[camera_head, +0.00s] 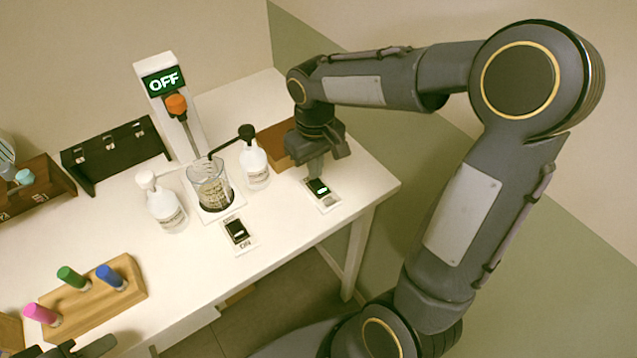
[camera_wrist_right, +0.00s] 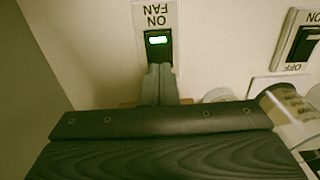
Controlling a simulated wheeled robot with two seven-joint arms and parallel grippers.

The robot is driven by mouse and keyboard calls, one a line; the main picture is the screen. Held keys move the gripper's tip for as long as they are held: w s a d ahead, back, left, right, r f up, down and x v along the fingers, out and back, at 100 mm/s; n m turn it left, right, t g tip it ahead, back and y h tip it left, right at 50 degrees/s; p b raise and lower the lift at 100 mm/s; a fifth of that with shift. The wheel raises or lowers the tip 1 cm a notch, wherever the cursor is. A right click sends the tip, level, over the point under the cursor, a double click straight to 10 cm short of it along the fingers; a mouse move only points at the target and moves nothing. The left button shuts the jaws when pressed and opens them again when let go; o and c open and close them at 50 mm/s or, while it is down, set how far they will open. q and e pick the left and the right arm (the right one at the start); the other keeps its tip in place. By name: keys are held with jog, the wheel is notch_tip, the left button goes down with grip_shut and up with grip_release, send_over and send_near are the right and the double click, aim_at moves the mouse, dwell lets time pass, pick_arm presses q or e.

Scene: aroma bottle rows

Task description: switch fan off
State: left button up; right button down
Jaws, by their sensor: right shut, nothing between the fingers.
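The fan switch (camera_head: 318,187) is a black rocker on a white plate near the table's right end. Its small green light is lit. In the right wrist view the fan switch (camera_wrist_right: 158,36) has "ON" and "FAN" printed upside down above it. My right gripper (camera_head: 316,172) is shut and empty, pointing down at the switch's far edge. In the wrist view its fingertips (camera_wrist_right: 159,70) are just below the rocker; I cannot tell whether they touch it. My left gripper (camera_head: 82,348) shows only partly at the bottom left edge.
A second switch (camera_head: 237,232) lies to the left. Behind it stand a beaker (camera_head: 208,184), two white bottles (camera_head: 166,208) (camera_head: 255,165) and a post with an "OFF" display (camera_head: 163,82). A wooden block (camera_head: 130,290) holds coloured vials. The table's front edge is close.

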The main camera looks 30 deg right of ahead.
aim_at(316, 182)
jog(key=shift+f+b, duration=0.85)
jog(key=shift+f, duration=0.35)
dwell(0.6)
notch_tip(316, 182, up, 7)
jog(key=p, duration=0.6)
jog(key=shift+r, duration=0.1)
dwell(0.5)
jog(key=s+a+r+m+t+y, duration=0.1)
jog(key=s+a+r+t+y, duration=0.1)
jog(key=s, duration=0.6)
jog(key=s+a+r+m+t+y, duration=0.1)
jog(key=s+a+t, duration=0.1)
jog(key=s, duration=0.7)
jog(key=shift+r+m+t+y, duration=0.4)
jog(key=shift+t, duration=0.4)
